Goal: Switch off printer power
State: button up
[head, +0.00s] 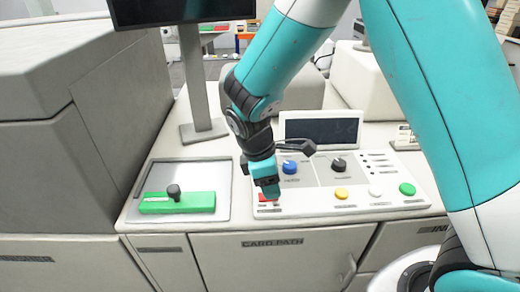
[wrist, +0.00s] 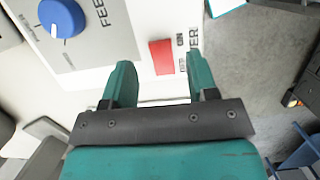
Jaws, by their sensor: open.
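The red power switch (wrist: 162,57) is a small rectangle on the white control panel (head: 360,202). Beside it in the wrist view are the letters "ON" and a partly hidden word ending in "ER". My gripper (wrist: 160,62) is open and empty, with one teal finger on each side of the switch in that picture. In the head view my gripper (head: 269,188) points down over the left part of the panel. It covers much of the red switch (head: 266,198) there. I cannot tell whether the fingers touch the panel.
A blue knob (head: 290,167), a dark knob (head: 339,164) and yellow (head: 341,193), white (head: 375,190) and green (head: 407,189) buttons share the panel. A small screen (head: 321,130) stands behind. A green block with a black knob (head: 178,203) sits left. A monitor stand (head: 197,85) rises behind.

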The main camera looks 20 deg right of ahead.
jog(key=b+v, duration=0.2)
jog(key=v, duration=1.2)
jog(key=shift+r, duration=0.35)
jog(key=s+f+m+y+b, duration=0.3)
jog(key=s, duration=0.6)
jog(key=s+a+f+m+t+y+b, duration=0.1)
jog(key=s+f+m+y+b, duration=0.2)
jog(key=s, duration=0.7)
jog(key=shift+s+f+m+y+b, duration=0.3)
jog(key=shift+m+y+b, duration=0.2)
jog(key=shift+m+b, duration=0.1)
